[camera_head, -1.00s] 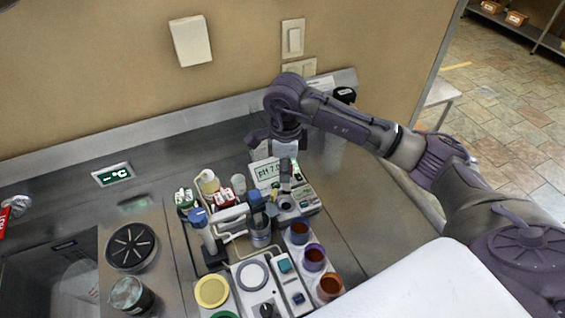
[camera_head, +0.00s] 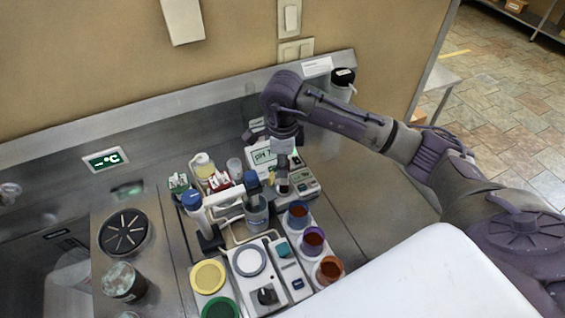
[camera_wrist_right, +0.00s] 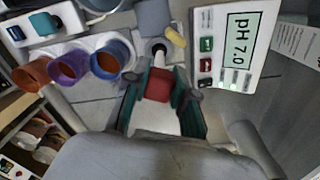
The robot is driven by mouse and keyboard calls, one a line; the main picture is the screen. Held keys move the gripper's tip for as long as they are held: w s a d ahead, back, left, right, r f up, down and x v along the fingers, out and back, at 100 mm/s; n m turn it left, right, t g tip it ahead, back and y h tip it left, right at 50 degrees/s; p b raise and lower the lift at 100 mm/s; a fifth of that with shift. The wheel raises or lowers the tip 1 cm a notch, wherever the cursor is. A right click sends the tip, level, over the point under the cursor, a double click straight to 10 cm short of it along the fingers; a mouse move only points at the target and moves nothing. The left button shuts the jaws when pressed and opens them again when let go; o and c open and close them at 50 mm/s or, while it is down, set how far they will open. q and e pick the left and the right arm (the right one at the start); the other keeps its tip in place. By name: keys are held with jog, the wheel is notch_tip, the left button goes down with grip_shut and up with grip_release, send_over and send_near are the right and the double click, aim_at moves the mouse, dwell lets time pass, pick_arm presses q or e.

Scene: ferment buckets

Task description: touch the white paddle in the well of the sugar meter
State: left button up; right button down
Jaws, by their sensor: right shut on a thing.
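My right gripper (camera_head: 284,150) points down over the far right of the equipment group. In the wrist view its teal fingers (camera_wrist_right: 160,92) are shut on a small paddle with a red part (camera_wrist_right: 158,86) and a narrow white end (camera_wrist_right: 160,59). The white end points at a dark round well (camera_wrist_right: 155,47) beside a grey block; I cannot tell whether it touches anything there. This well also shows in the head view (camera_head: 283,188), just below the gripper. I cannot tell for sure that it belongs to the sugar meter. My left gripper is not in view.
A pH meter reading 7.0 (camera_wrist_right: 236,45) stands right beside the gripper. Three cups of dark liquid (camera_head: 313,240) stand in front. Bare counter lies right.

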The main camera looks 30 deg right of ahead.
dwell(0.7)
jog(key=shift+f+b, duration=0.55)
jog(key=shift+b, duration=0.25)
dwell(0.3)
jog(key=shift+r, duration=0.1)
dwell(0.5)
jog(key=shift+r+p, duration=1.45)
jog(key=shift+r, duration=1.5)
jog(key=shift+w, duration=0.1)
